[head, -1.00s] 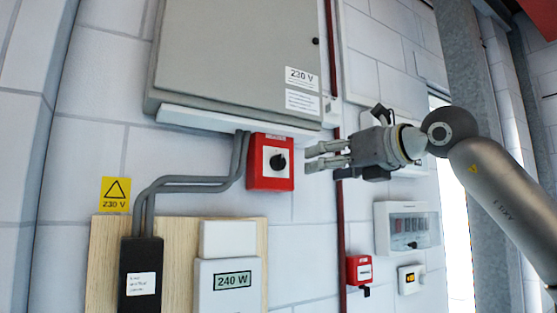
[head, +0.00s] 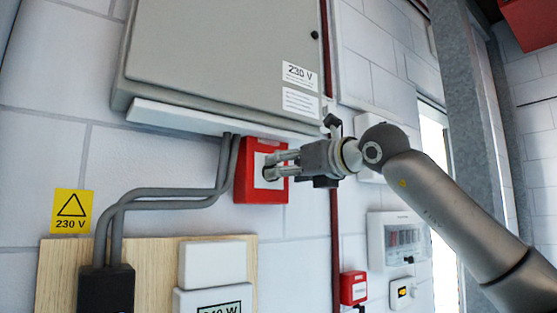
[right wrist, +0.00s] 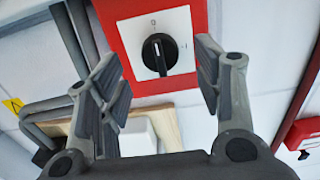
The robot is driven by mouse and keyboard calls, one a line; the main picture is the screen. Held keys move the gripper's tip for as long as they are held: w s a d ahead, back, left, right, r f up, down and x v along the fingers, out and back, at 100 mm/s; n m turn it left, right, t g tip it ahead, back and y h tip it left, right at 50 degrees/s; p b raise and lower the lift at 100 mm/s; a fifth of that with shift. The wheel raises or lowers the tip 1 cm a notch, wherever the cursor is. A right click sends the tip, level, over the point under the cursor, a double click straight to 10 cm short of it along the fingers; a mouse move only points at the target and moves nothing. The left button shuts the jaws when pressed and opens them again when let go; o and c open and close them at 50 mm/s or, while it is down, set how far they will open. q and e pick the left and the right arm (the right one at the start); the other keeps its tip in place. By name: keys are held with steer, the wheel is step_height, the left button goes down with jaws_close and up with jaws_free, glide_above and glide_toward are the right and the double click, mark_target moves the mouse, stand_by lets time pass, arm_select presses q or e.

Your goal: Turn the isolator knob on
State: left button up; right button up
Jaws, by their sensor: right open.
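The isolator is a red box (head: 261,186) with a white plate, fixed to the wall under the grey cabinet. In the right wrist view its black knob (right wrist: 159,54) sits on the white plate, with an O mark above it and its white pointer line near vertical. My right gripper (head: 268,166) is in front of the box in the head view and hides the knob there. In the right wrist view the right gripper (right wrist: 160,85) is open, with one finger to each side of the knob and apart from it. My left gripper is not in view.
A grey cabinet (head: 220,55) with a 230 V label hangs just above the isolator. Grey conduits (head: 165,198) run along its left side. A wooden board (head: 60,272) with boxes is below left. A smaller red box (head: 353,287) is lower right.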

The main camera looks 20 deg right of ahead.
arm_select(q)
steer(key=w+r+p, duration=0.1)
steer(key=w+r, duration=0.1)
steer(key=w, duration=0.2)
arm_select(e)
steer(key=x, duration=0.3)
steer(key=shift+w+f, duration=0.1)
steer(key=shift+w, duration=0.2)
steer(key=shift+a, duration=0.15)
steer(key=c, duration=1)
arm_select(q)
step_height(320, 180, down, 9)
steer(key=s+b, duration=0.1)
steer(key=b, duration=0.8)
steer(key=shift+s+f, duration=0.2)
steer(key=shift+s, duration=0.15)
arm_select(e)
steer(key=m, duration=1.7)
steer(key=shift+m, duration=0.4)
steer(key=shift+c, duration=0.2)
steer(key=shift+m, duration=0.3)
